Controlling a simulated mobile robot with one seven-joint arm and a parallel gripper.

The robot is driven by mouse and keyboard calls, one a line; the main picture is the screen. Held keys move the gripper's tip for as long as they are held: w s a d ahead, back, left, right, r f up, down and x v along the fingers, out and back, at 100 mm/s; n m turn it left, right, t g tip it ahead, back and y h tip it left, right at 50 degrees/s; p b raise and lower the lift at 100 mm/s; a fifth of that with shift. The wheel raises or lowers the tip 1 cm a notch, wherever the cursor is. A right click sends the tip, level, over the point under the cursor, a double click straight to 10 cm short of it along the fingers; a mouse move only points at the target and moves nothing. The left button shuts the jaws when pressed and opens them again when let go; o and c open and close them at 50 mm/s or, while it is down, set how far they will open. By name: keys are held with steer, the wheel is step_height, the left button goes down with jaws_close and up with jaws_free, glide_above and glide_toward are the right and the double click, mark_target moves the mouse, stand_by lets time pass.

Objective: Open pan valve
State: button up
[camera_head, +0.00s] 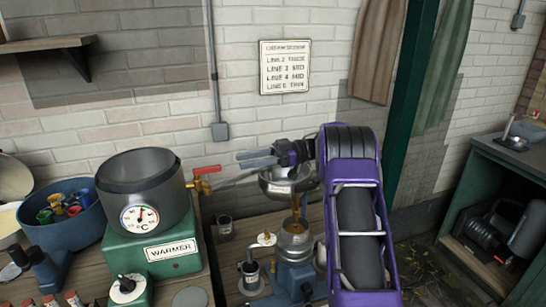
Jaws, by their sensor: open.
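A dark grey pan (143,188) with a round dial gauge sits on a green warmer (160,240). A brass valve (201,184) with a red handle (207,169) sticks out from the pan's right side. My gripper (247,159) is right of the valve at about the handle's height and points left toward it. Its fingers look apart, with nothing seen between them. A gap shows between fingertips and handle. My purple arm hides part of the area behind it.
A metal bowl (287,183) stands under my gripper, with brown liquid below it running into a smaller metal cup (295,240). A blue tub (60,202) with coloured items is left of the pan. A green cabinet (490,190) stands at the right.

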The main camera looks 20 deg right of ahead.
steer(key=d, duration=0.7)
steer(key=shift+d, duration=0.4)
